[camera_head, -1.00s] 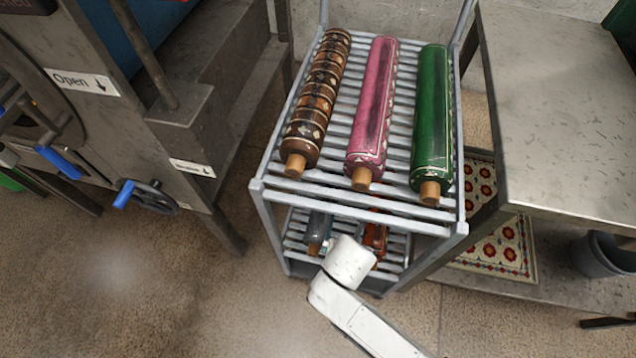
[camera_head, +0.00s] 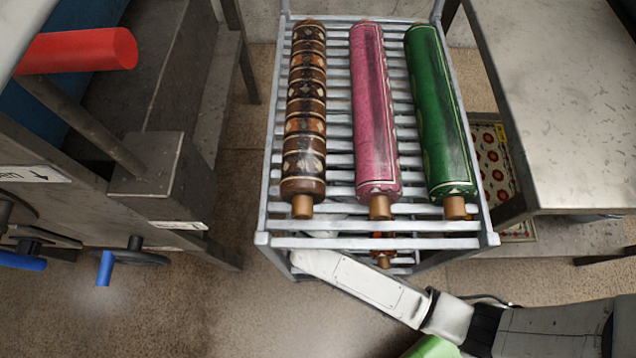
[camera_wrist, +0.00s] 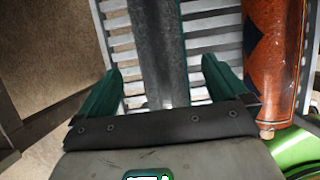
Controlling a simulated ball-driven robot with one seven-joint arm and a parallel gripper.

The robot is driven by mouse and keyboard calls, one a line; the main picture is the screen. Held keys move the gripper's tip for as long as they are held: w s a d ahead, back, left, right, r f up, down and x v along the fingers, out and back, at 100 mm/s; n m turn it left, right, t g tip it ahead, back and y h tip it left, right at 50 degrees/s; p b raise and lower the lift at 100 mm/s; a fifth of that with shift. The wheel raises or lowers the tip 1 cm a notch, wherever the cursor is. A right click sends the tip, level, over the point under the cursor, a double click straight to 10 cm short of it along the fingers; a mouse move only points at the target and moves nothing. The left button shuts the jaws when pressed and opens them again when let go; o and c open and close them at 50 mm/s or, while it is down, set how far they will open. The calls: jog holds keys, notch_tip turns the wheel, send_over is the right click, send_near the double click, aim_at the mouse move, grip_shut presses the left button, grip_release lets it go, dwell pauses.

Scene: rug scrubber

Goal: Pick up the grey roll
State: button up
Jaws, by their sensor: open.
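The grey roll (camera_wrist: 158,45) shows in the wrist view, running lengthwise up the picture over the slats of a rack. My gripper (camera_wrist: 162,70) is open, with one green finger on each side of the roll's near part. Gaps show between the fingers and the roll, and I cannot tell how deep the roll sits between them. In the head view the grey roll and my gripper are hidden under the top shelf of the grey rack (camera_head: 375,242), where my arm reaches in from the front.
An orange-brown patterned roll (camera_wrist: 272,60) lies close to the right finger; its end also shows in the head view (camera_head: 383,250). Brown (camera_head: 305,120), pink (camera_head: 374,110) and green (camera_head: 438,110) rolls lie on the top shelf. A metal table (camera_head: 565,110) stands right, a machine (camera_head: 160,180) left.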

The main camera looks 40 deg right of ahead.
jog(key=shift+b+x, duration=1.9)
jog(key=shift+x, duration=1.85)
jog(key=shift+d, duration=0.1)
jog(key=c, duration=1.7)
jog(key=shift+r, duration=0.1)
